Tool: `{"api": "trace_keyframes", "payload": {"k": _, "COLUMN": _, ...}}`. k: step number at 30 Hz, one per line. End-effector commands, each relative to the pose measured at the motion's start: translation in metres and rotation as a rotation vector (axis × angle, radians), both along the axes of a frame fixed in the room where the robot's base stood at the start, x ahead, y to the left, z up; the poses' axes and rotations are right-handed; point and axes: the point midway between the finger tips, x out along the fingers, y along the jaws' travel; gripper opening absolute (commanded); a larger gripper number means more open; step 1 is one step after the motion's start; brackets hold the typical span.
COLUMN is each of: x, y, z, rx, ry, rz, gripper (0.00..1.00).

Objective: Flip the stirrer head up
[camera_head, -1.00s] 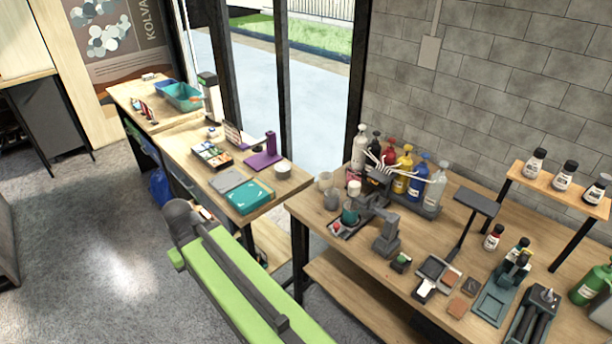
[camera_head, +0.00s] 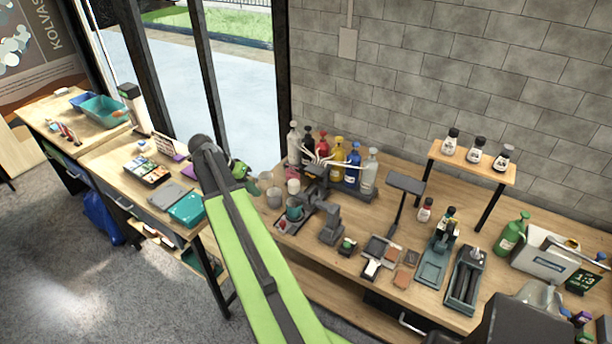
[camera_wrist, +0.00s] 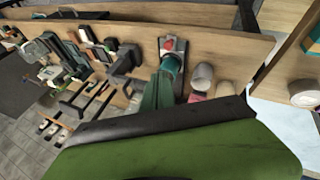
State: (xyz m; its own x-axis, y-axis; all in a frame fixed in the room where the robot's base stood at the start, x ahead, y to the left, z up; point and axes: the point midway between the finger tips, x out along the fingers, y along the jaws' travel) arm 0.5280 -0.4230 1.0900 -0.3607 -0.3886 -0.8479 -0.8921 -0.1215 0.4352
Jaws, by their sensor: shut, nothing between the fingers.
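The stirrer (camera_head: 331,225) is a dark grey stand on the right-hand workbench. Its head (camera_head: 312,199) is lowered, reaching left over a teal cup (camera_head: 294,212). The cup stands on a dark tray with a red round part (camera_head: 283,226). In the wrist view the stirrer (camera_wrist: 124,62) is left of the teal cup (camera_wrist: 171,64). My gripper (camera_head: 247,183) is left of the cup, partly hidden by my arm. In the wrist view my gripper (camera_wrist: 160,78) is shut and empty, its tips appearing in front of the cup. I cannot tell any contact.
Pump bottles (camera_head: 338,158) stand behind the stirrer. Pale cups (camera_head: 274,198) stand close beside the teal cup. A dark post with a flat top (camera_head: 405,183) rises to the right. Small trays and pads (camera_head: 380,250) lie at the bench front.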

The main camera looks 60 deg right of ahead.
Motion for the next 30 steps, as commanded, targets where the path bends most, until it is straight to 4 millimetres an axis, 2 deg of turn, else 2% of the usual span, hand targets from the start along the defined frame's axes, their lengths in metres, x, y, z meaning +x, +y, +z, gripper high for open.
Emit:
{"api": "trace_keyframes", "payload": {"k": 1, "x": -0.015, "y": -0.036, "z": 0.017, "rx": -0.051, "ry": 0.006, "rz": -0.098, "gripper": 0.0}}
{"api": "trace_keyframes", "payload": {"k": 3, "x": -0.036, "y": -0.069, "z": 0.028, "rx": -0.116, "ry": 0.013, "rz": -0.207, "gripper": 0.0}}
{"api": "trace_keyframes", "payload": {"k": 6, "x": -0.055, "y": -0.093, "z": 0.035, "rx": -0.17, "ry": 0.017, "rz": -0.291, "gripper": 0.0}}
{"api": "trace_keyframes", "payload": {"k": 9, "x": -0.061, "y": -0.1, "z": 0.037, "rx": -0.188, "ry": 0.019, "rz": -0.316, "gripper": 0.0}}
{"api": "trace_keyframes", "payload": {"k": 20, "x": -0.062, "y": -0.099, "z": 0.031, "rx": -0.186, "ry": 0.017, "rz": -0.312, "gripper": 0.0}}
{"api": "trace_keyframes", "payload": {"k": 26, "x": -0.073, "y": -0.108, "z": 0.009, "rx": -0.185, "ry": 0.018, "rz": -0.312, "gripper": 0.0}}
{"api": "trace_keyframes", "payload": {"k": 30, "x": -0.087, "y": -0.119, "z": -0.014, "rx": -0.184, "ry": 0.017, "rz": -0.311, "gripper": 0.0}}
